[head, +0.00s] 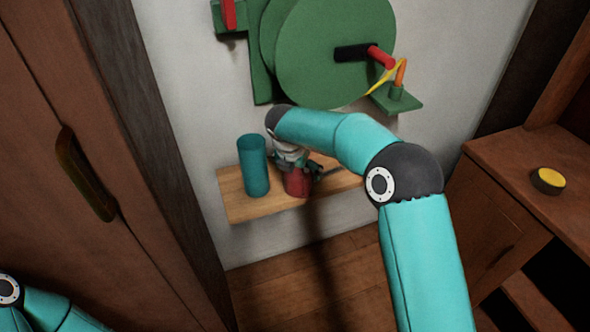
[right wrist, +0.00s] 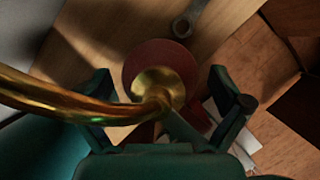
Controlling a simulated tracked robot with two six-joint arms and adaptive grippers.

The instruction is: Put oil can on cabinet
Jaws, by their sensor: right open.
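The oil can (head: 297,184) has a red body and stands on a small wooden wall shelf (head: 240,207). In the right wrist view the oil can (right wrist: 150,57) shows its round dark-red body, brass cap and long curved brass spout, which runs out to the left. My right gripper (head: 300,168) is over the can from above. In the right wrist view its open fingers (right wrist: 162,82) are on either side of the can's cap, and I see no clear grip. The cabinet (head: 535,160) is brown wood, at the right. My left gripper is out of view.
A teal cylinder (head: 253,168) stands on the shelf just left of the can. A grey wrench-like tool (right wrist: 186,25) lies on the shelf beside the can. A green wheel (head: 335,60) hangs on the wall above. A yellow-topped disc (head: 548,180) sits on the cabinet, with bare space around it.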

